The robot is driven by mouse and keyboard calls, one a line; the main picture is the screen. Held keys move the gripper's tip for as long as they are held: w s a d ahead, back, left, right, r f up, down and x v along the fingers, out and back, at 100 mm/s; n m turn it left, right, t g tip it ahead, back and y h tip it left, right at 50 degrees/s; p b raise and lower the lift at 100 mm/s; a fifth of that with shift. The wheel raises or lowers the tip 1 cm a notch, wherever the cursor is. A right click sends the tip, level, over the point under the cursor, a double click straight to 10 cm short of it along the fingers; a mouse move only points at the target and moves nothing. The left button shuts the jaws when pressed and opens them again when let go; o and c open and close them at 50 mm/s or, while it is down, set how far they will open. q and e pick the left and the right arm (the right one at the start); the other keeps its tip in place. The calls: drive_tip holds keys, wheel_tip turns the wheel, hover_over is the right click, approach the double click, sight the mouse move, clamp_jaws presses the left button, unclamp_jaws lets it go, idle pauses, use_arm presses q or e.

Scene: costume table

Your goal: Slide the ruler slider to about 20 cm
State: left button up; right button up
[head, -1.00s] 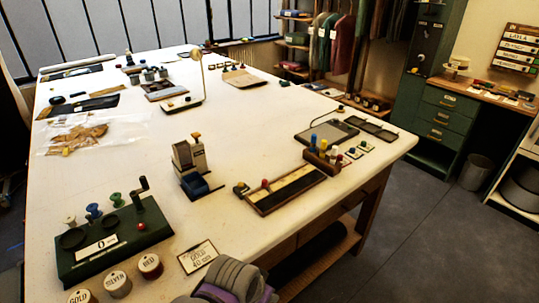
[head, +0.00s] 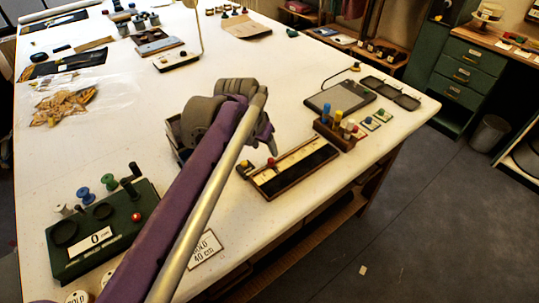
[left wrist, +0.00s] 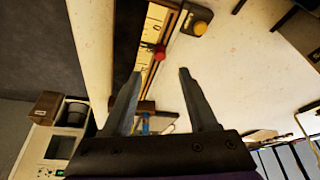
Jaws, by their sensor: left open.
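The ruler (head: 296,158) lies in a dark wooden frame near the table's right edge. Its slider has a red knob (head: 271,162), near the ruler's left end in the head view. My left gripper (head: 266,142) is open and empty, above and close to the red knob. In the left wrist view the red knob (left wrist: 160,52) shows just beyond and between the open fingertips (left wrist: 160,74), apart from both. The ruler's pale scale (left wrist: 152,20) runs past it there; its marks are too small to read. My right gripper is not in view.
A block with a yellow knob (left wrist: 201,27) sits at the ruler's left end. A wooden rack of coloured pegs (head: 338,135) stands behind the ruler. A green counter device (head: 103,230) and a "GOLD 40 cm" card (head: 206,248) are at the front left.

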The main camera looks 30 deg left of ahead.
sight(271, 160)
use_arm(q)
drive_tip(key=x, duration=0.8)
drive_tip(key=shift+w+f+b, duration=0.15)
drive_tip(key=shift+f+b, duration=0.05)
drive_tip(key=shift+b, duration=0.1)
clamp_jaws()
idle(1.0)
